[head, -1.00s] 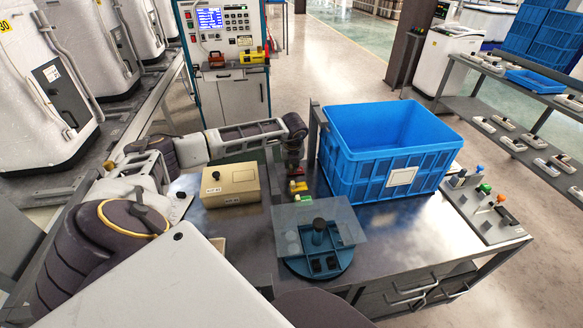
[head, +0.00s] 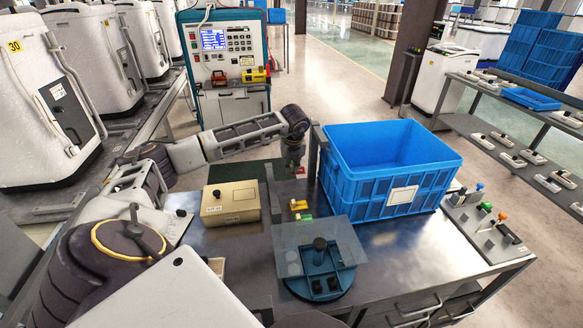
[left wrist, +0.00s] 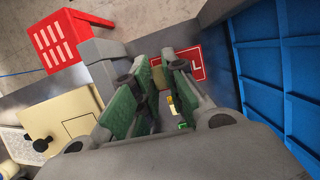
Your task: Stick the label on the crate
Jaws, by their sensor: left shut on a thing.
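The blue crate (head: 360,188) stands on the metal table right of my left gripper. A pale blank rectangle (head: 402,195) is on its front wall. My left gripper (head: 295,164) points down beside the crate's left side, above the table. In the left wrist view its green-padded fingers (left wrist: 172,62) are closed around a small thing. A red piece with white marks (left wrist: 196,62), seemingly the label, shows at the fingertips. The fingers partly hide it. Only a small bit of red shows at the gripper in the head view. My right gripper is out of view.
A beige box (head: 230,203) sits left on the table. A blue round fixture (head: 322,285) under a clear plate is in front. Small yellow, red and green pieces (head: 299,205) lie below the gripper. A panel with coloured knobs (head: 485,225) is at the right.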

